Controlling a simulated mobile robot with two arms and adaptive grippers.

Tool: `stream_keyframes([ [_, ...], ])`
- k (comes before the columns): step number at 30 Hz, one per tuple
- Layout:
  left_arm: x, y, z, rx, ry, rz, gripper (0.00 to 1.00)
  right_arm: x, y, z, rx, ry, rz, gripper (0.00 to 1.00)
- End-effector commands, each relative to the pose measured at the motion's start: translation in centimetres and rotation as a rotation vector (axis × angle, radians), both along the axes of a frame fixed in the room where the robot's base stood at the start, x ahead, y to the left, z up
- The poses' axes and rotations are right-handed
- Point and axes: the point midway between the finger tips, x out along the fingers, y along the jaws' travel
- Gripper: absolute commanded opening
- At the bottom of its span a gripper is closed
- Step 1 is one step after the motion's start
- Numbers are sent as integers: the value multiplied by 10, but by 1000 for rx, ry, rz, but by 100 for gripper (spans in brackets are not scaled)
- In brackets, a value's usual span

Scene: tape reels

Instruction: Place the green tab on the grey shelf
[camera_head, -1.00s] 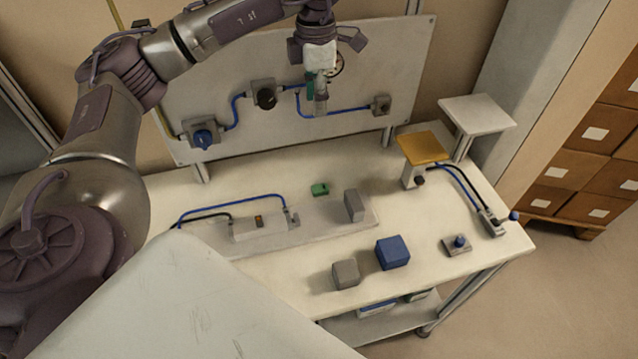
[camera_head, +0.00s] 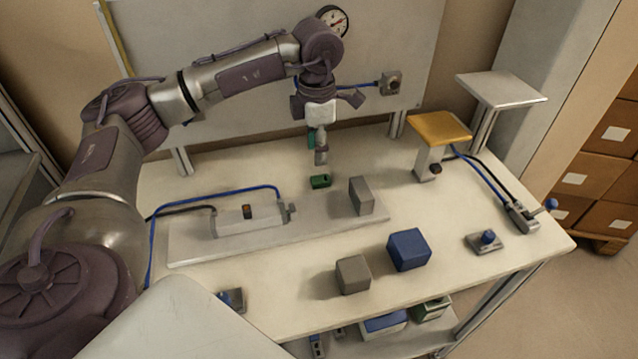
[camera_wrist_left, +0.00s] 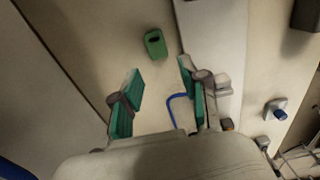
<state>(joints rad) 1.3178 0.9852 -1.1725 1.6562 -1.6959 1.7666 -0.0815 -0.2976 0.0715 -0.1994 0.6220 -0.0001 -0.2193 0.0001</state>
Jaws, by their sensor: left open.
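The small green tab (camera_head: 320,181) lies on the table's back half, beside the upright grey block. In the left wrist view the tab (camera_wrist_left: 156,44) has a dark hole or slot and sits beyond the fingertips. My left gripper (camera_head: 319,157) points down just above the tab. Its green-padded fingers (camera_wrist_left: 161,78) are apart, with nothing between them. The grey shelf (camera_head: 501,89) is a flat square plate on posts at the table's back right corner, bare on top. My right gripper is out of view.
An orange-topped stand (camera_head: 439,127) is left of and in front of the shelf. The grey block (camera_head: 361,196) is close to the tab. A blue cube (camera_head: 409,250) and a grey cube (camera_head: 353,275) stand near the front.

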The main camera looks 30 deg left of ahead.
Motion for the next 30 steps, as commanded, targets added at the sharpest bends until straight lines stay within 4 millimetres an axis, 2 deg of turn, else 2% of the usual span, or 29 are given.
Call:
stream_keyframes([
  [3, -1, 0, -18, 0, 3, 0, 44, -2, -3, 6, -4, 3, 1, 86],
  [11, 1, 0, -39, -1, 2, 0, 44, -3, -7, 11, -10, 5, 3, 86],
  [19, 6, -1, -77, 0, 1, 0, 44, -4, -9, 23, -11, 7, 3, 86],
  [22, 5, -1, -84, 1, 1, -1, 44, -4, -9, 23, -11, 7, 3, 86],
  [28, 6, -1, -85, 0, 0, 0, 44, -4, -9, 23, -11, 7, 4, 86],
  [29, 6, -1, -85, 0, 0, 0, 42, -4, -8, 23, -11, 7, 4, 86],
  [30, 6, -1, -85, 0, 0, 0, 35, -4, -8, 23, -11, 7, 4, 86],
])
